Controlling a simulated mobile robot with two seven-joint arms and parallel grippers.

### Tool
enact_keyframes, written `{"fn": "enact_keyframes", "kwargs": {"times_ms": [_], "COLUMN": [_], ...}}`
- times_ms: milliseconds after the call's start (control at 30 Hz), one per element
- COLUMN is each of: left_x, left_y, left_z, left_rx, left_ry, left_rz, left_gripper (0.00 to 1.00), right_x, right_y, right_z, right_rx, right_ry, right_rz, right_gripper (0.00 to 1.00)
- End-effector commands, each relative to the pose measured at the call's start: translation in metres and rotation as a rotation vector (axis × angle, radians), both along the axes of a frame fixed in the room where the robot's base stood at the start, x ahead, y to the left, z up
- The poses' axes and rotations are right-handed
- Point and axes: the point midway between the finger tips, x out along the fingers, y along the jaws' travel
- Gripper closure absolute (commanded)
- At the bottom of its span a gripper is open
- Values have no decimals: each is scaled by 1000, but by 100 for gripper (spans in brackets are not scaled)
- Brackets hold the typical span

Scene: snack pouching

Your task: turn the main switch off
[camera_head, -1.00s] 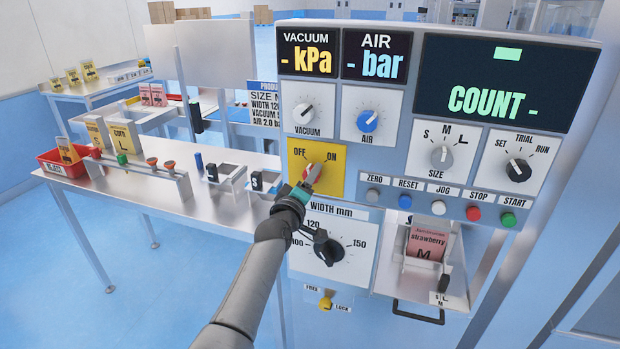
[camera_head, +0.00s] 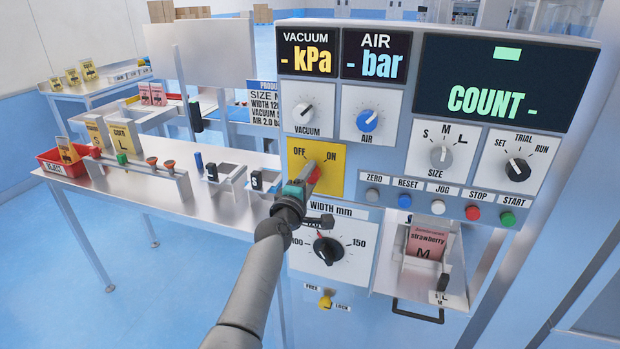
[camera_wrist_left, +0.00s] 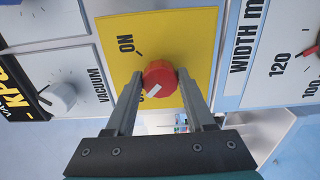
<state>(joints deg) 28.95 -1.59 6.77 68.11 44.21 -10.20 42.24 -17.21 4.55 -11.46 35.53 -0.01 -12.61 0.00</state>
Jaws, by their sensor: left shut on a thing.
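The main switch is a red round knob (camera_wrist_left: 160,78) on a yellow plate (camera_head: 331,183) marked OFF at left and ON at right. My left gripper (camera_head: 301,180) reaches the plate from below in the head view and covers most of the knob there. In the left wrist view, the fingers of my left gripper (camera_wrist_left: 160,92) lie on either side of the knob and are shut on it. The knob's white mark is turned away from ON, toward the OFF label, which is partly hidden by a finger. My right gripper is not in view.
The vacuum knob (camera_head: 304,113) and air knob (camera_head: 367,120) are above the yellow plate. The width dial (camera_head: 327,250) is close below my gripper. Several push buttons, including red stop (camera_head: 473,213), are to the right. A steel table (camera_head: 150,200) stands at left.

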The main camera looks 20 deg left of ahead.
Motion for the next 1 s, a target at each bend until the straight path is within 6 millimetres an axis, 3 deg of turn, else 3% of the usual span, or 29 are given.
{"fn": "enact_keyframes", "kwargs": {"times_ms": [333,367,600,1000], "left_x": [0,0,0,-7], "left_y": [-1,-1,-1,0], "left_z": [0,0,0,0], "left_rx": [-8,-8,-5,-4], "left_ry": [1,1,1,1], "left_rz": [-1,-1,-1,-1], "left_gripper": [100,43,16,16], "right_x": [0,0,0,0], "right_y": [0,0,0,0], "right_z": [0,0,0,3], "right_rx": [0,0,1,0], "right_ry": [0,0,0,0], "right_rz": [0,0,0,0], "right_gripper": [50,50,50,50]}}
